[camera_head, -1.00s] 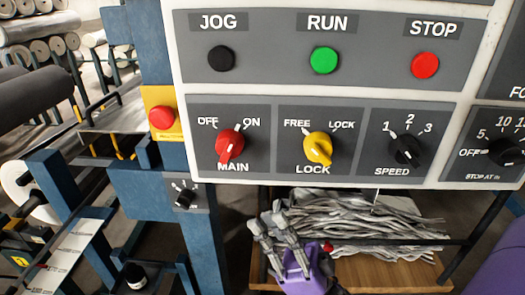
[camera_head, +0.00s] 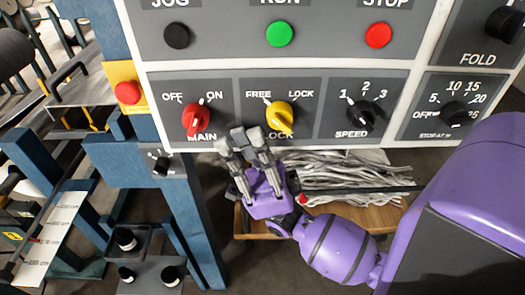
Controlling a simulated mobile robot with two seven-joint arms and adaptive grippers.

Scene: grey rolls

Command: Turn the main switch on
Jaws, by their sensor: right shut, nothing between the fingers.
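The main switch (camera_head: 196,119) is a red rotary knob on the grey panel, with OFF printed at its upper left, ON at its upper right and MAIN below. Its grip slants, with a white mark at the lower left; I cannot tell its setting for sure. My right gripper (camera_head: 246,141) is below and to the right of the knob, with grey fingers pointing up. It is shut and empty, and apart from the red knob. Its fingertips overlap the lower edge of the panel and hide part of the LOCK label. My left gripper is not in view.
The black speed knob (camera_head: 361,112) is farther right. Black, green (camera_head: 280,34) and red buttons are above. A red stop button (camera_head: 128,93) is on the left post. Grey strands (camera_head: 345,175) lie below.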

